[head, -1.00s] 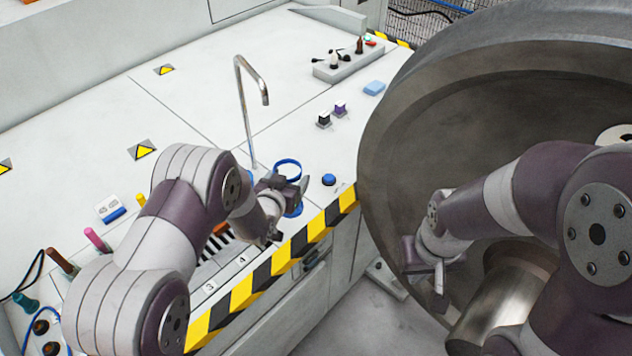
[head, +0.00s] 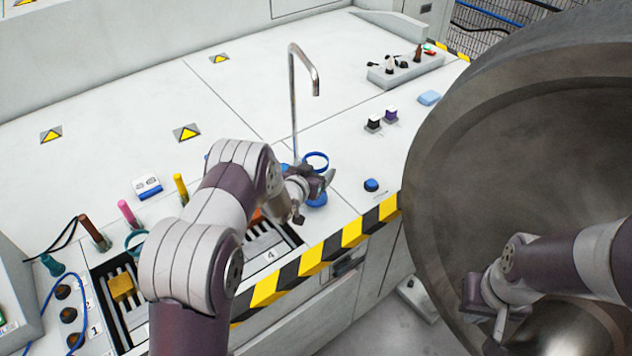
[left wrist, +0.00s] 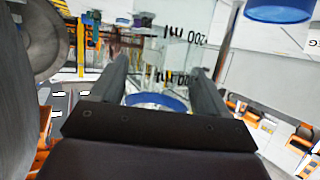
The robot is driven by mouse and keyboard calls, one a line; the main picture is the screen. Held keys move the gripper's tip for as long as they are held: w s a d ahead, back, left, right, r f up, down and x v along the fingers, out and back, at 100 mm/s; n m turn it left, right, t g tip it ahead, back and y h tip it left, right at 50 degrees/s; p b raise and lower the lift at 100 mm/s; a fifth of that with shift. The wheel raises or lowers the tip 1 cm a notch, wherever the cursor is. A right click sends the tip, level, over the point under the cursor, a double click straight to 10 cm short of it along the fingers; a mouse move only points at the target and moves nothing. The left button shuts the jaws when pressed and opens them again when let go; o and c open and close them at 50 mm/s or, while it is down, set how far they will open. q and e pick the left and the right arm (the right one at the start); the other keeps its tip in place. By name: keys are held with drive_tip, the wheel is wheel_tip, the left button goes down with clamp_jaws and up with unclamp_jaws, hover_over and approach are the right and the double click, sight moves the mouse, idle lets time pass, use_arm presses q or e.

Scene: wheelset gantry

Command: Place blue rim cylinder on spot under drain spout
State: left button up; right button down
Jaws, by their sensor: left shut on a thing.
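The blue rim cylinder is clear, with a blue rim (head: 316,158) and a blue base (head: 317,199) in the head view. My left gripper (head: 318,183) is shut on it between rim and base. In the left wrist view, the clear wall with inverted "200 ml" marks (left wrist: 178,62) lies between the fingers, and the blue rim (left wrist: 157,102) shows low down. The metal drain spout (head: 304,70) rises just behind and left of the cylinder. The spot under it is not clearly visible. My right gripper (head: 485,308) is near the large wheel; its jaws are unclear.
A blue button (head: 371,185) is right of the cylinder, with small dark-based blocks (head: 382,120) behind. A slotted tray (head: 270,243) and a striped edge (head: 330,245) lie in front. The large metal wheel (head: 440,150) fills the right.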

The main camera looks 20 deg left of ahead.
use_arm(q)
wheel_tip(320, 180, down, 2)
drive_tip(key=shift+f+b, duration=0.15)
drive_tip(key=shift+b, duration=0.15)
drive_tip(key=shift+w, duration=0.15)
drive_tip(key=o, duration=1)
drive_tip(key=shift+o, duration=0.2)
drive_tip(key=shift+r+p, duration=0.35)
drive_tip(key=shift+p, duration=0.05)
drive_tip(key=s+r+g, duration=0.3)
drive_tip(key=s+g, duration=0.1)
drive_tip(key=s, duration=0.7)
drive_tip(key=s+r+n+g+y, duration=0.1)
drive_tip(key=s+r+g, duration=0.3)
drive_tip(key=s, duration=0.8)
drive_tip(key=s+r+g+y, duration=0.1)
drive_tip(key=s+r+g, duration=0.2)
drive_tip(key=s, duration=0.9)
drive_tip(key=shift+d+r+n+g, duration=0.2)
drive_tip(key=shift+r+n+g, duration=0.15)
drive_tip(key=shift+g, duration=0.35)
